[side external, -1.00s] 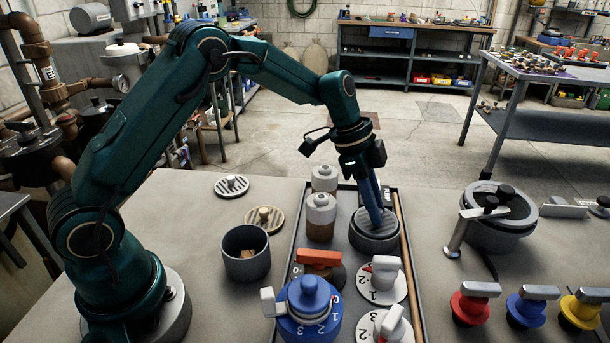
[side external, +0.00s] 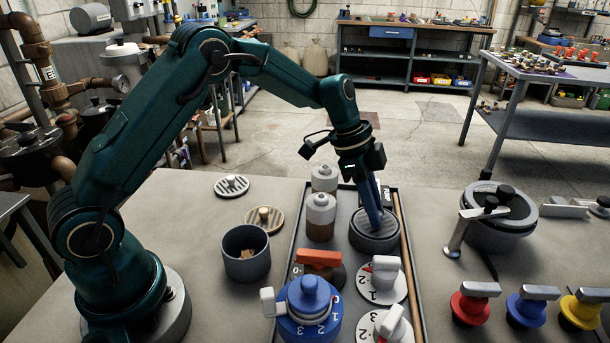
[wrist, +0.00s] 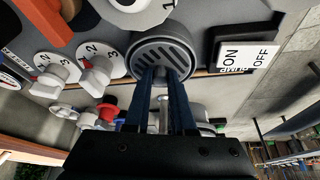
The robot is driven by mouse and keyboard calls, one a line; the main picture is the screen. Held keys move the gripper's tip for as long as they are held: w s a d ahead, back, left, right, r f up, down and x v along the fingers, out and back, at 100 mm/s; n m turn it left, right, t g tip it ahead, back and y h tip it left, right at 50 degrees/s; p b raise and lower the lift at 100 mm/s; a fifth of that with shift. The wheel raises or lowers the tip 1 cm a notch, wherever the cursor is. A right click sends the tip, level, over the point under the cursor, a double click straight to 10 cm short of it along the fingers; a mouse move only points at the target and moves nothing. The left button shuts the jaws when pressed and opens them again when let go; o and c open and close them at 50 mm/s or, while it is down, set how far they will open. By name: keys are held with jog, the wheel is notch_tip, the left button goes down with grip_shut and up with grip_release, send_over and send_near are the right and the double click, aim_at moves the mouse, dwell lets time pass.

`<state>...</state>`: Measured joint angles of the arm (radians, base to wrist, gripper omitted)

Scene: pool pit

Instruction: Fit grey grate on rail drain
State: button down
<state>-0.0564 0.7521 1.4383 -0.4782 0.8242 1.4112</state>
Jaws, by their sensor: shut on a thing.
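The grey grate (side external: 366,229) is a round slotted disc. It lies level in the mouth of the round dark grey drain (side external: 374,243), which stands in the tray beside the wooden rail. My gripper (side external: 377,222) points down over the drain, its blue fingers shut on the grate near its middle. In the wrist view the blue fingers of my gripper (wrist: 166,75) reach the slotted grate (wrist: 158,50) inside the drain's rim (wrist: 136,66). The fingertips hide part of the grate, so I cannot tell whether it is fully seated.
Brown-and-white jars (side external: 320,217), an orange-handled valve (side external: 318,260), a blue canister (side external: 309,312) and white numbered dials (side external: 381,284) crowd the tray. A dark pot (side external: 246,254) and two other grates (side external: 231,186) lie left. An ON/OFF switch (wrist: 247,53) is close to the drain.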

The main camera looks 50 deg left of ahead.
jog(key=shift+f, duration=0.15)
jog(key=c, duration=0.5)
grip_release()
jog(key=shift+r, duration=2.55)
jog(key=shift+r, duration=0.1)
jog(key=shift+r, duration=1.9)
